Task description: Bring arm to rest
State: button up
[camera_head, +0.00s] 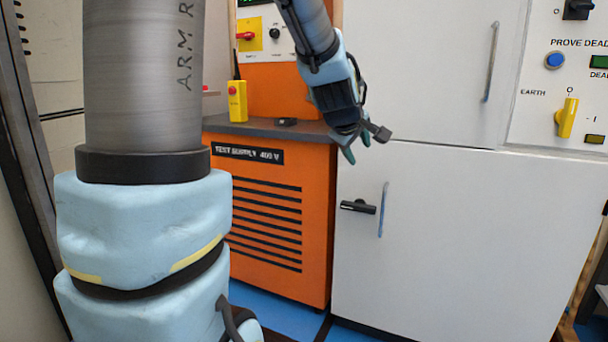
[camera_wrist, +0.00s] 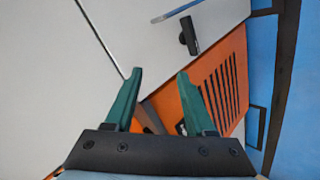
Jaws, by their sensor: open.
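My gripper (camera_head: 357,147) hangs at the end of my arm, pointing down in front of the white cabinet. In the wrist view its two green fingers (camera_wrist: 157,95) stand apart with nothing between them. That black handle also shows in the wrist view (camera_wrist: 189,36), beyond the fingertips. I cannot tell the exact distance from the fingers to the door.
An orange cabinet (camera_head: 265,180) labelled "TEST SUPPLY 400 V" stands at the left, with a dark top bearing a yellow handheld unit (camera_head: 237,101). White doors (camera_head: 470,240) with vertical bar handles (camera_head: 383,210) fill the right. A control panel (camera_head: 560,75) has a yellow EARTH switch (camera_head: 567,117). Blue floor shows below.

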jog(key=s+a+f+m+g+y, duration=0.4)
jog(key=s+a+f+m+g, duration=0.45)
jog(key=s+a+f, duration=1.05)
notch_tip(320, 180, up, 31)
jog(key=w+p, duration=0.1)
jog(key=p, duration=2.8)
jog(key=shift+w+t, duration=0.15)
jog(key=shift+t, duration=0.3)
jog(key=shift+a, duration=0.1)
